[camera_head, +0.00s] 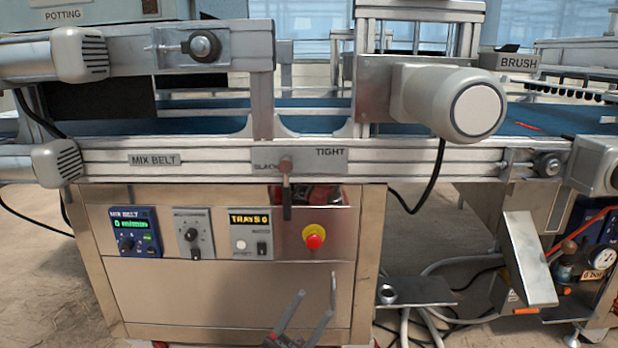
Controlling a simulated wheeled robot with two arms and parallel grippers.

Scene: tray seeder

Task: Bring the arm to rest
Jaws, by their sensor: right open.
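My right gripper (316,301) shows at the bottom middle, in front of the lower steel panel of the cabinet (210,290). Its two grey fingers point up and stand apart, with nothing between them. Most of my right arm is out of the picture below. My left gripper is not in view.
The tray seeder's belt frame (400,160) crosses the view above the cabinet. A lever (286,190) hangs down by the SLACK/TIGHT plate. A red stop button (314,237) and control boxes sit on the cabinet. A metal chute (530,258) and gauge (605,259) stand at right.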

